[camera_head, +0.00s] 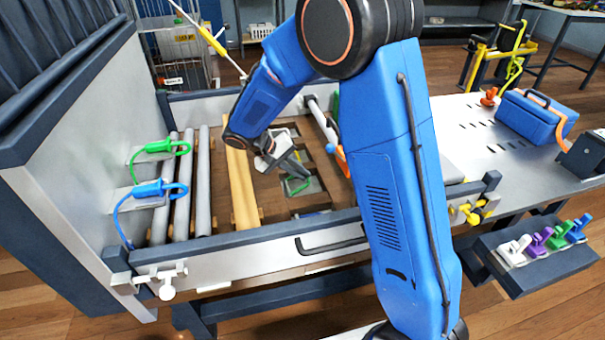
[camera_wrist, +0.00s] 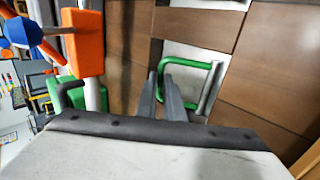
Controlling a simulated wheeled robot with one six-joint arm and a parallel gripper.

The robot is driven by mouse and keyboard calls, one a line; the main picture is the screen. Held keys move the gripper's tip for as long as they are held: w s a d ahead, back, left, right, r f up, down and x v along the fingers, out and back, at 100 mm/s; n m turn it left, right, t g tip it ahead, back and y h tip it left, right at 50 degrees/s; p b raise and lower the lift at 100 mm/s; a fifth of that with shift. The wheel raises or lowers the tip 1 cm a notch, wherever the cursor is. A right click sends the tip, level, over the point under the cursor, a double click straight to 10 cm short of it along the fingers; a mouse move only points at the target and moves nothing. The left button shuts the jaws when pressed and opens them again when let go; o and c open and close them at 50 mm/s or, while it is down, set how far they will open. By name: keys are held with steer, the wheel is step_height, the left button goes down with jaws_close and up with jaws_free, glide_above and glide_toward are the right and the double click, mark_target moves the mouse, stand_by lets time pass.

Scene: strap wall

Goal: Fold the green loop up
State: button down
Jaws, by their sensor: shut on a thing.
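The green loop (camera_wrist: 192,64) is a rounded bar handle on a pale grey plate, ahead of my fingers in the wrist view. In the head view it is a small green shape (camera_head: 301,188) inside the wooden bay. My gripper (camera_wrist: 160,76) points at the loop, with its two grey fingers close together at the loop's left side. They are shut on that side of it. In the head view my gripper (camera_head: 302,174) reaches down over the plate, and the fingers partly hide the loop.
A green hook (camera_head: 160,147) and a blue hook (camera_head: 155,188) stand out from the left wall. Grey rollers (camera_head: 203,185) and a yellow wooden bar (camera_head: 240,185) lie left of my gripper. In the wrist view an orange block (camera_wrist: 84,42) and another green part (camera_wrist: 66,96) are close on the left.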

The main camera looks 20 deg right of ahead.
stand_by(0.4)
steer(key=c, duration=1.9)
jaws_free()
steer(key=shift+o, duration=0.2)
steer(key=shift+a, duration=0.1)
steer(key=v, duration=1.7)
steer(key=shift+r, duration=0.2)
steer(key=shift+a, duration=0.1)
